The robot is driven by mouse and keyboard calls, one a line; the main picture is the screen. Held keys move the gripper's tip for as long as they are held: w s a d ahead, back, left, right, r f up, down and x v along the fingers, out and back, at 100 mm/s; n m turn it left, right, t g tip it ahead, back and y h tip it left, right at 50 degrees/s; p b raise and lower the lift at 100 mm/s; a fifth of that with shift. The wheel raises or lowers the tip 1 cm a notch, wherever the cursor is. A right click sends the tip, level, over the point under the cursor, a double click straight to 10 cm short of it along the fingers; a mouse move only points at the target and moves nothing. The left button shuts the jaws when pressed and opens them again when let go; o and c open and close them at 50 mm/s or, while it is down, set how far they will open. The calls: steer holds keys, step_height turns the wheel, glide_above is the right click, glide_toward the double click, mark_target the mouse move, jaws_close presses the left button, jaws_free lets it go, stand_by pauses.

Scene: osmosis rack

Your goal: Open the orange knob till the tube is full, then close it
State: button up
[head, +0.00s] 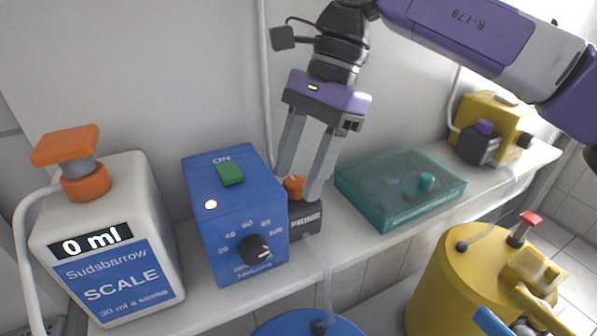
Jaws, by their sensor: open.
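The orange knob (293,187) sits on top of a small dark block marked PRIME (306,218) on the shelf. My gripper (296,190) points down from above with its two grey fingers apart, one on each side of the knob. I cannot tell whether either finger touches it. A pale, translucent tube (323,270) runs down from the block toward a blue lid. I cannot make out how full it is.
A blue dial box (236,215) with a lit lamp stands close left of the block. A white Sudsbarrow bottle (105,235) reading 0 ml, with an orange pump, is farther left. A teal case (400,187) lies right. A yellow drum (450,285) stands below.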

steer(key=shift+s+a+f, duration=0.1)
steer(key=shift+f, duration=0.15)
jaws_close()
steer(key=shift+m, duration=0.3)
steer(key=m+t+b, duration=0.1)
steer(key=m, duration=0.1)
steer(key=m+t+b, duration=0.1)
steer(key=m, duration=0.1)
steer(key=shift+s+f+y, duration=0.1)
steer(key=shift+s+y, duration=0.05)
steer(key=shift+y, duration=0.15)
steer(key=shift+s+m+t+b, duration=0.1)
steer(key=shift+m+t+b, duration=0.75)
steer(key=shift+m, duration=1.35)
